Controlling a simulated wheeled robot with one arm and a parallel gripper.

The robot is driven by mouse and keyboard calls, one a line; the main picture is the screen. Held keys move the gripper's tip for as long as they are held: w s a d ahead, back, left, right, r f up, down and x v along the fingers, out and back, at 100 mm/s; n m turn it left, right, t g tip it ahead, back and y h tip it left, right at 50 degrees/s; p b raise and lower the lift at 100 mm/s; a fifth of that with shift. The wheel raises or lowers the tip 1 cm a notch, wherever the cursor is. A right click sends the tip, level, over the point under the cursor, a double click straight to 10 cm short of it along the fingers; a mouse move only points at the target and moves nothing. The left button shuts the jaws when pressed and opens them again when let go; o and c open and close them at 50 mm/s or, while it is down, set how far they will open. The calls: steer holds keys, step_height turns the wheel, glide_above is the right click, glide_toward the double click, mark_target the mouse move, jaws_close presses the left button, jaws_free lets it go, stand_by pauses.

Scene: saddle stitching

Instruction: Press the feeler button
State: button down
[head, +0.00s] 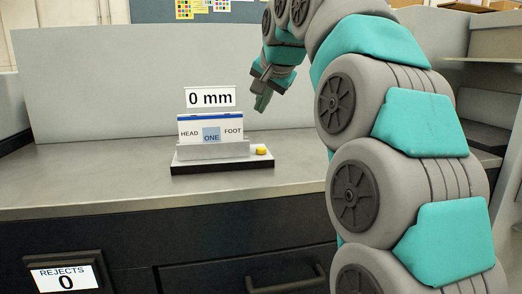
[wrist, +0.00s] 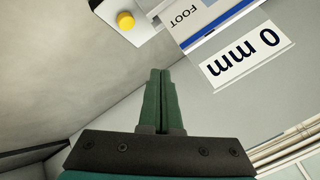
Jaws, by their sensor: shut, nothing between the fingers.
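The feeler button is a small yellow round button (head: 261,150) on the right end of a low device base (head: 222,165) on the counter. It also shows in the wrist view (wrist: 125,20), at the top left. My gripper (head: 262,102) is above and to the right of the button in the head view, apart from it. In the wrist view its dark green fingers (wrist: 161,75) are together with nothing between them. The device carries a "0 mm" sign (head: 210,97) and a panel marked HEAD, ONE and FOOT (head: 211,134).
A grey metal counter (head: 90,184) holds the device, with free room to its left. A grey back panel (head: 120,80) stands behind. A REJECTS sign reading 0 (head: 65,279) and a drawer handle (head: 288,285) are on the dark front below.

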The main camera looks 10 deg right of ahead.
mark_target(261, 150)
steer(key=shift+f+b, duration=2.3)
steer(key=shift+f, duration=1.3)
steer(key=shift+f, duration=0.4)
steer(key=shift+f+b, duration=0.5)
steer(key=shift+f, duration=0.05)
steer(key=shift+r, duration=0.1)
steer(key=shift+r+p, duration=0.65)
steer(key=shift+r, duration=0.2)
steer(key=shift+r, duration=0.1)
steer(key=shift+r+p, duration=1.75)
steer(key=shift+r, duration=0.8)
